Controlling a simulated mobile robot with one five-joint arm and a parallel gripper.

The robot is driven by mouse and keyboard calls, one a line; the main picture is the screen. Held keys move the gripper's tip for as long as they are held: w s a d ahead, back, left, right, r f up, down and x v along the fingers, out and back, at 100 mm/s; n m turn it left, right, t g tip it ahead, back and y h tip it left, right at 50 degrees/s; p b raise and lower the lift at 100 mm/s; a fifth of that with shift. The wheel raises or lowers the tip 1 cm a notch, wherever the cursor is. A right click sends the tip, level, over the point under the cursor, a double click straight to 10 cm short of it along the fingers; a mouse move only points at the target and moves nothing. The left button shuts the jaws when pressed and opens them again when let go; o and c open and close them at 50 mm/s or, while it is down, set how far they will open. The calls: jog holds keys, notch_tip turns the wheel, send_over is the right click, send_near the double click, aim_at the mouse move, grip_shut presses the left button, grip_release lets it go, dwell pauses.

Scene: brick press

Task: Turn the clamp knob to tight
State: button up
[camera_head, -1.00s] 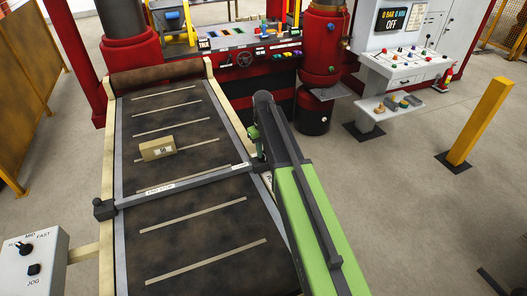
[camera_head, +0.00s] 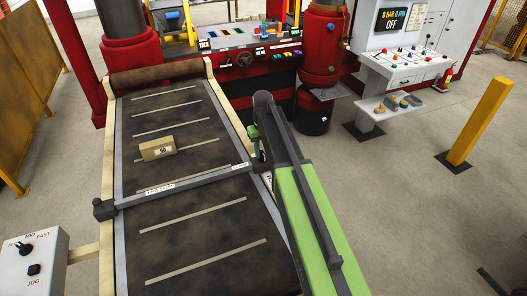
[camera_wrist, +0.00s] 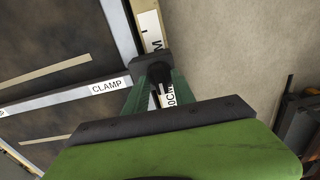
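The end-stop bar (camera_head: 180,184) lies across the belt, its white CLAMP label (camera_wrist: 106,87) near the right end. In the wrist view, the dark clamp knob (camera_wrist: 158,72) sits at a dark block (camera_wrist: 138,66) on this end of the bar, over the pale side rail. My gripper (camera_wrist: 160,82) has its two green fingers on either side of the knob and looks shut on it. My gripper also shows in the head view (camera_head: 256,146) at the right edge of the belt; there my arm hides most of the knob. The knob's setting cannot be read.
A tan brick (camera_head: 157,149) lies on the dark belt (camera_head: 190,226) beyond the bar. A jog control box (camera_head: 31,262) stands at the lower left. The red press (camera_head: 245,75) is behind, a white console (camera_head: 405,62) and yellow post (camera_head: 480,120) at the right. Floor between them is clear.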

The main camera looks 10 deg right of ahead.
aim_at(263, 153)
jog(key=shift+o, duration=0.4)
notch_tip(263, 153, up, 18)
jog(key=p, duration=1.7)
jog(key=shift+f, duration=0.25)
jog(key=shift+f, duration=0.1)
